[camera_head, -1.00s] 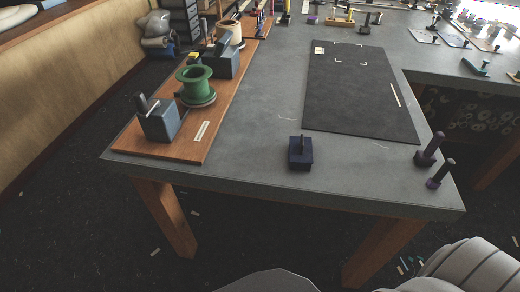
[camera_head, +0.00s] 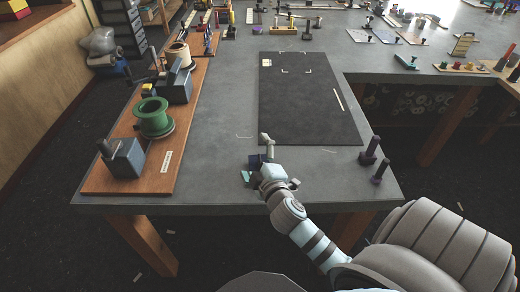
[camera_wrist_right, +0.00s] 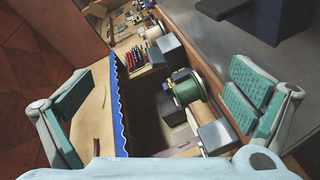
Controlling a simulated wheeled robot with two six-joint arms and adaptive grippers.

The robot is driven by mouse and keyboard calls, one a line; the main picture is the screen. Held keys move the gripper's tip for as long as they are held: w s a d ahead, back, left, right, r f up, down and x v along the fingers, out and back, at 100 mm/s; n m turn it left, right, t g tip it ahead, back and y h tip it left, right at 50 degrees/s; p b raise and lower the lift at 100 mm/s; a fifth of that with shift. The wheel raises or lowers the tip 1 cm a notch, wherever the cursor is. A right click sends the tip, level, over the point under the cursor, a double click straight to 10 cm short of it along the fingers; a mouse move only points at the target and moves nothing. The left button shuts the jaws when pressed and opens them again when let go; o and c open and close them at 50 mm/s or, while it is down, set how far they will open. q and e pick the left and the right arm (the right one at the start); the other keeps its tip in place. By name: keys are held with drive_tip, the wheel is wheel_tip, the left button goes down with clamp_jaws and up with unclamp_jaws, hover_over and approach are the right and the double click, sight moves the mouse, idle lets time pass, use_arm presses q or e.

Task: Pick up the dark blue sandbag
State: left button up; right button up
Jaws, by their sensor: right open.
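The dark blue sandbag (camera_head: 255,161), a small block, is on the grey table near its front edge. In the head view my right gripper (camera_head: 258,168) covers most of it, and its handle is hard to make out. In the right wrist view the gripper's two teal-padded fingers (camera_wrist_right: 160,103) are wide apart with nothing held between them. A dark block at the top right of that view (camera_wrist_right: 282,18), beyond the right finger, looks like the sandbag. I cannot tell whether the gripper touches it. My left gripper is not in view.
A wooden board (camera_head: 150,181) to the left carries a green spool (camera_head: 152,118) and blue-grey blocks. A black mat (camera_head: 305,100) lies behind the gripper. Two dark pegs (camera_head: 370,150) stand at the front right corner. The grey table (camera_head: 215,150) is clear between board and mat.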

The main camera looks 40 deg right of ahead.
drive_tip(key=w+a+r+n+t+y, duration=0.3)
drive_tip(key=w+a+r+n+y, duration=0.15)
drive_tip(key=r+n, duration=0.35)
drive_tip(key=w+a+r+n+t+y, duration=0.2)
drive_tip(key=w+a+r+n+y, duration=0.3)
drive_tip(key=n, duration=0.4)
drive_tip(key=n+g+h, duration=0.3)
drive_tip(key=n+g, duration=1.6)
drive_tip(key=n, duration=0.2)
approach(258, 167)
drive_tip(key=shift+g, duration=0.3)
drive_tip(key=f+b, duration=0.1)
drive_tip(key=b, duration=0.2)
drive_tip(key=f+b, duration=0.2)
drive_tip(key=w+f+b, duration=0.1)
drive_tip(key=f+b, duration=0.1)
drive_tip(key=b, duration=0.1)
drive_tip(key=shift+a+f+b, duration=0.15)
drive_tip(key=shift+f+b, duration=0.1)
drive_tip(key=shift+b, duration=0.05)
drive_tip(key=shift+f, duration=0.4)
drive_tip(key=f, duration=0.3)
drive_tip(key=shift+a+f, duration=0.4)
drive_tip(key=shift+w, duration=0.15)
drive_tip(key=c, duration=0.9)
drive_tip(key=shift+o, duration=0.2)
drive_tip(key=shift+r, duration=0.1)
